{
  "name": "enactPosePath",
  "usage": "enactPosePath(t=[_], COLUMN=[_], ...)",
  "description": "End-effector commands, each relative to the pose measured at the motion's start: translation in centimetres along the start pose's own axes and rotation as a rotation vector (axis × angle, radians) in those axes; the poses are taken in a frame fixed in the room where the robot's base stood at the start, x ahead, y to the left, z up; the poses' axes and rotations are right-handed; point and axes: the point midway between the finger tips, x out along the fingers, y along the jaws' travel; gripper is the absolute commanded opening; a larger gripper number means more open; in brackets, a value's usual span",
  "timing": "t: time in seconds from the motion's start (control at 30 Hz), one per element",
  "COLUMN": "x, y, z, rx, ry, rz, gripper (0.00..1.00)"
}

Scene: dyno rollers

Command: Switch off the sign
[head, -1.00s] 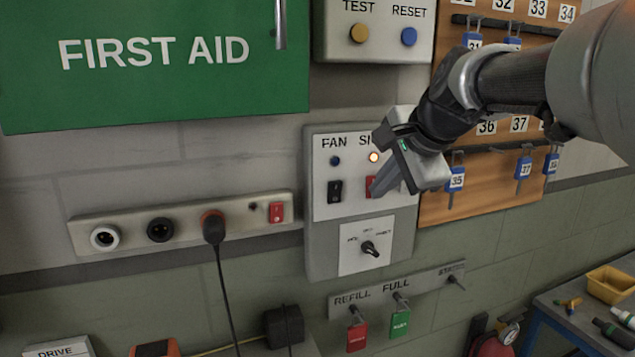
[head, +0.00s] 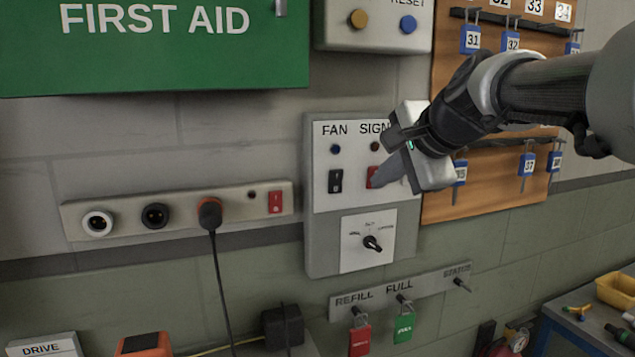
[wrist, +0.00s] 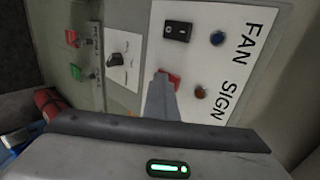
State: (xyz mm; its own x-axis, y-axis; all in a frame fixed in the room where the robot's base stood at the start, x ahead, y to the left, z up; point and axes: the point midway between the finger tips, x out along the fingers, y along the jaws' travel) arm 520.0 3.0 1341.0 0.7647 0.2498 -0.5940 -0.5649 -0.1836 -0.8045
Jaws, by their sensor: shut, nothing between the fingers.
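The control panel (head: 314,240) on the wall has a FAN side and a SIGN side. The red SIGN switch (head: 373,172) is partly hidden by my gripper (head: 376,184), which is shut and empty with its fingertips at the switch. The wrist view also shows the red switch (wrist: 170,76) right at the fingertips (wrist: 163,78); contact looks likely but I cannot be sure. The SIGN lamp (head: 375,146) above the switch is dark red, unlit. The black FAN switch (head: 335,181) and the dark blue FAN lamp (head: 336,149) are to the left.
A rotary knob (head: 372,243) sits below the switches. A TEST/RESET box (head: 372,40) is above. A socket strip (head: 180,216) with a plugged cable is left.

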Motion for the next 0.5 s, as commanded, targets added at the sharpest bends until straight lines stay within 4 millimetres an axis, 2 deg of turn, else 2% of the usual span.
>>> enactPosePath(t=[0.5], x=[-1.1], y=[-2.0], z=[0.3], rx=[-0.002], ry=[-0.001], rz=[-0.016], gripper=[0.00])
